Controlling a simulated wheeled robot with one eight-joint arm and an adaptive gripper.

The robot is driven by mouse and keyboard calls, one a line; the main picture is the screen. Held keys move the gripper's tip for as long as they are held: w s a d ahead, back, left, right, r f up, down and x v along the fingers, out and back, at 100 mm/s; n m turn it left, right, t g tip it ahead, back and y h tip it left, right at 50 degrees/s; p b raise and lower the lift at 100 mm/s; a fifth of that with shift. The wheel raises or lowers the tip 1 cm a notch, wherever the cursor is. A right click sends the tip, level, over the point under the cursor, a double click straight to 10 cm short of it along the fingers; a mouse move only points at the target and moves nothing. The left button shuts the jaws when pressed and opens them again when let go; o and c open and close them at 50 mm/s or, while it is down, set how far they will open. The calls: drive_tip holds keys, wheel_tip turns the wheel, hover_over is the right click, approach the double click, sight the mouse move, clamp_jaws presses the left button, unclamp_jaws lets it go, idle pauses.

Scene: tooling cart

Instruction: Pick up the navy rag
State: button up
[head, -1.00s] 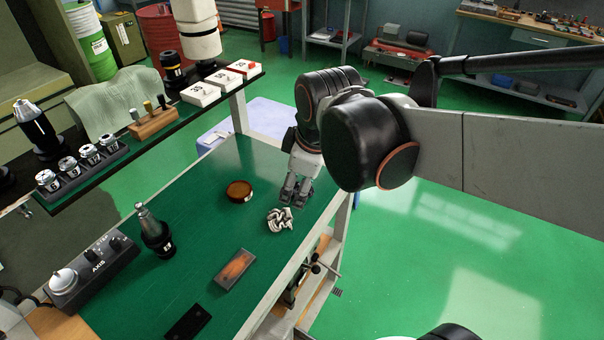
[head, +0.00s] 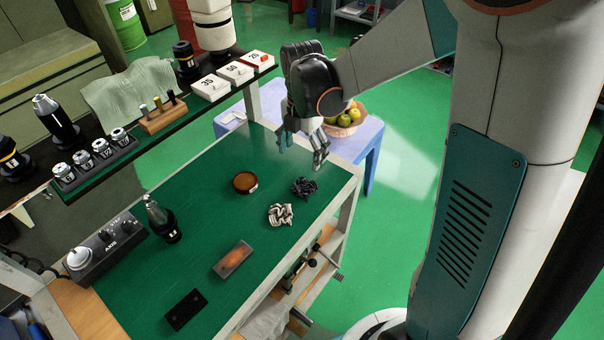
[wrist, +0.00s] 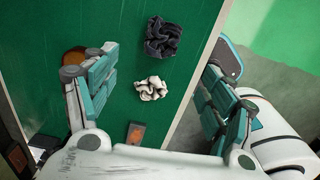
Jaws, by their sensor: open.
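The navy rag (head: 304,187) is a dark crumpled cloth on the green cart top, near its right edge. In the wrist view the navy rag (wrist: 162,37) lies between the lines of my two fingers, toward the top. My gripper (head: 303,152) is open and empty above the cart top, just beyond the rag in the head view. In the wrist view my gripper (wrist: 155,85) shows its teal finger pads spread wide, apart from the rag.
A white-grey crumpled rag (head: 280,214) lies close to the navy one. A brown round dish (head: 245,182), an orange-marked block (head: 233,259), a black plate (head: 186,309) and a dark tool holder (head: 162,222) stand on the cart. A fruit bowl (head: 345,124) sits on a lilac table behind.

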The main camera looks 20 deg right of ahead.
drive_tip(key=b, duration=0.2)
hover_over(304, 183)
drive_tip(key=f, duration=0.8)
drive_tip(key=shift+a+f, duration=0.1)
drive_tip(key=shift+a, duration=0.15)
drive_tip(key=f, duration=0.1)
drive_tip(key=f+b, duration=0.1)
drive_tip(key=f, duration=0.1)
drive_tip(key=f+b, duration=0.1)
drive_tip(key=f, duration=0.1)
drive_tip(key=shift+d+f, duration=0.1)
drive_tip(key=shift+d, duration=0.15)
drive_tip(key=c, duration=1.1)
